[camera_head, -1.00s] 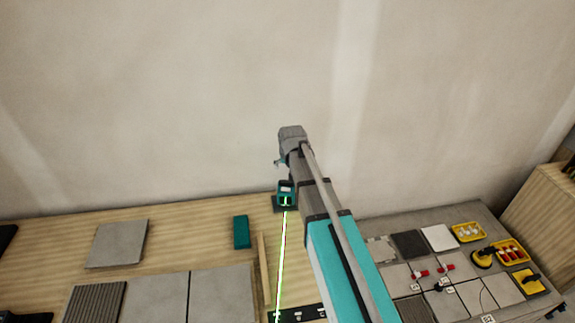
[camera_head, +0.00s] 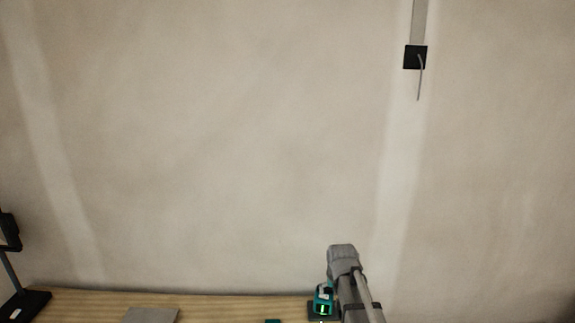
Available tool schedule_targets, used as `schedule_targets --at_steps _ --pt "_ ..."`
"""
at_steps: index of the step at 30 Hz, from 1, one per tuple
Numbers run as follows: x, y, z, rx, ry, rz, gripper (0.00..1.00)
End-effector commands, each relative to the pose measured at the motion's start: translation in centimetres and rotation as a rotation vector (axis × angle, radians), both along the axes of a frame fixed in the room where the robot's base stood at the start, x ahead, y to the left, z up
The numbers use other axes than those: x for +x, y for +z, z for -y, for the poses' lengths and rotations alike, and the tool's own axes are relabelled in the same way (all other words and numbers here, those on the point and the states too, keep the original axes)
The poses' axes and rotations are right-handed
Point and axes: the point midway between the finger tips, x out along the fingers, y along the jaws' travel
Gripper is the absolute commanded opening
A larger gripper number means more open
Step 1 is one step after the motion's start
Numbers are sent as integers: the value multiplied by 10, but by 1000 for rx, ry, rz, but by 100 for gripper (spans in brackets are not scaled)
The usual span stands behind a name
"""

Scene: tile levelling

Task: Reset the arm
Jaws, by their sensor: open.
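My arm (camera_head: 357,295) rises from the bottom edge, right of centre, and its grey end joint (camera_head: 343,257) stands in front of the wall. My gripper's fingers cannot be made out; they are hidden behind the arm or out of frame. No object can be seen held.
A teal laser level (camera_head: 322,302) with a green glow stands on the wooden worktop (camera_head: 230,306), just left of my arm. A grey tile (camera_head: 150,315) lies further left. A black stand (camera_head: 22,303) is at the far left. A black wall box (camera_head: 415,57) with a cable hangs upper right.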

Motion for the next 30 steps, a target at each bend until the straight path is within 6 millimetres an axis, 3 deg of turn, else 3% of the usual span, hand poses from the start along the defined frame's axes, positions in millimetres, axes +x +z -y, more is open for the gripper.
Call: schedule_targets --at_steps 1,6,12,17,30 --pt "-31 -1 3 0 1 -31 100" --pt "-107 -5 9 0 4 -146 100" --pt "-165 -6 13 3 6 -242 100" --pt "-178 -7 14 4 9 -268 100" --pt "-176 -6 14 4 9 -267 100"
